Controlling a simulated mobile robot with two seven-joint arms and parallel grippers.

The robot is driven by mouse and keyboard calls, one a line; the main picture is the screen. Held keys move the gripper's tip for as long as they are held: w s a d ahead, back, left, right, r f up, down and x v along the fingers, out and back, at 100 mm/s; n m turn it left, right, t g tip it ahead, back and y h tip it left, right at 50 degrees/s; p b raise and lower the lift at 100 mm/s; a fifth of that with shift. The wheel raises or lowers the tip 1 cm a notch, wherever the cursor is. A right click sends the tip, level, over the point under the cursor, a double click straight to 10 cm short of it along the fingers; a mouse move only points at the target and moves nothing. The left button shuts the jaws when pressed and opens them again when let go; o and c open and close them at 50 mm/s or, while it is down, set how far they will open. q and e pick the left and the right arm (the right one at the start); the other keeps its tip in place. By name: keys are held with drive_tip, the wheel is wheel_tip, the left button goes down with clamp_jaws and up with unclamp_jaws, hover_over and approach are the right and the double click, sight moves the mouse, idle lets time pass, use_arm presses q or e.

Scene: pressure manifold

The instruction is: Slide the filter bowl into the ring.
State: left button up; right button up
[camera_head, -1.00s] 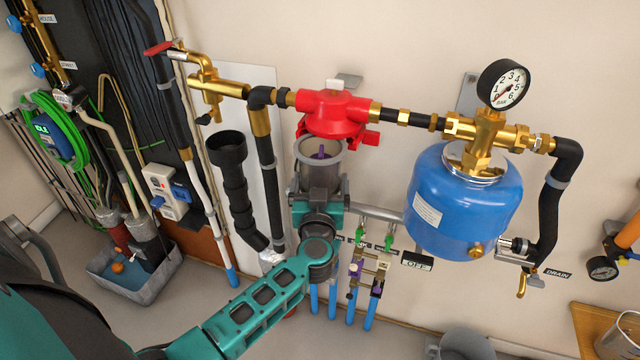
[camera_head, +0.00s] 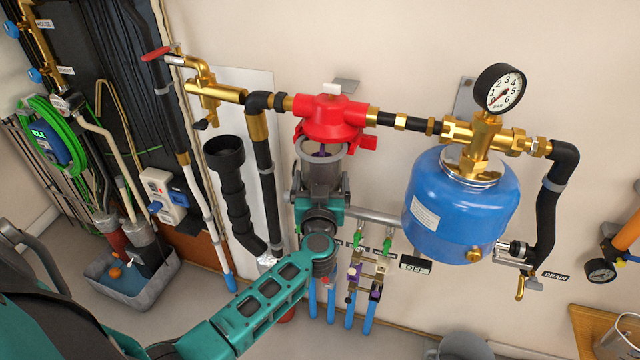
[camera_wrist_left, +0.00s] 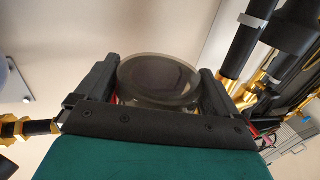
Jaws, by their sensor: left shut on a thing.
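The filter bowl (camera_head: 322,173) is a grey, see-through cup, upright just below the red filter head (camera_head: 332,118) on the pipe line. Its rim overlaps the lower edge of the red head in the picture; I cannot tell whether they touch. Something purple shows inside the rim. My left gripper (camera_head: 321,192) is shut on the bowl from the front. In the left wrist view the bowl (camera_wrist_left: 160,82) sits between the two dark fingers (camera_wrist_left: 158,95). A separate ring cannot be made out; the red head's underside is hidden. My right gripper is not in view.
A blue tank (camera_head: 462,205) with a gauge (camera_head: 499,87) stands to the right. Green-handled valves (camera_head: 388,243) and blue pipes sit below right.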

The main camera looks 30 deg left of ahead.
use_arm(q)
drive_tip(key=shift+w+a, duration=0.15)
drive_tip(key=shift+w, duration=0.5)
drive_tip(key=shift+w+a+b, duration=0.1)
drive_tip(key=shift+w+a, duration=0.1)
drive_tip(key=shift+w, duration=0.65)
drive_tip(key=shift+w+a+b, duration=0.15)
drive_tip(key=shift+w+a, duration=0.05)
drive_tip(key=shift+w, duration=0.7)
drive_tip(key=shift+w+a+b, duration=0.1)
drive_tip(key=shift+w+a, duration=0.1)
drive_tip(key=shift+w, duration=0.65)
drive_tip(key=o, duration=0.7)
drive_tip(key=shift+o, duration=0.2)
